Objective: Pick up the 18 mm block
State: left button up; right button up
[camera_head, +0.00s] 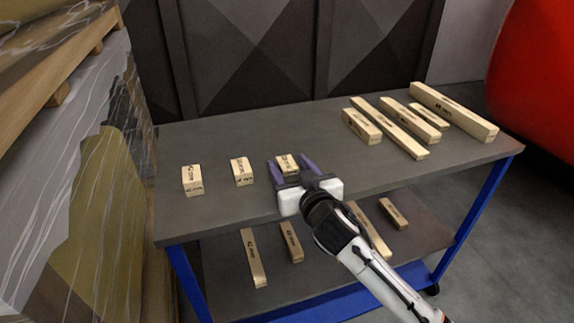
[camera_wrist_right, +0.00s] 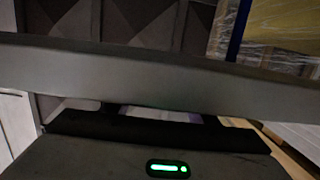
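A short wooden block (camera_head: 287,163) with dark print stands on the grey table top, the rightmost of three short blocks at the left. The print is too small to read, so I cannot tell which block is the 18 mm one. My right gripper (camera_head: 291,163) reaches in from the front with its two purple fingers apart, one on each side of this block. The gripper looks open, and the block appears to rest on the table. In the right wrist view the fingers and block are mostly hidden. My left gripper is not in view.
Two short blocks, a left one (camera_head: 192,181) and a middle one (camera_head: 241,171), stand left of the gripper. Several longer bars, including a long one (camera_head: 453,110), lie at the right. The table (camera_head: 222,140) has a lower shelf (camera_head: 222,276) with more bars.

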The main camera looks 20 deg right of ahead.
jog(key=c, duration=1)
jog(key=shift+r, duration=0.1)
jog(key=shift+c, duration=0.2)
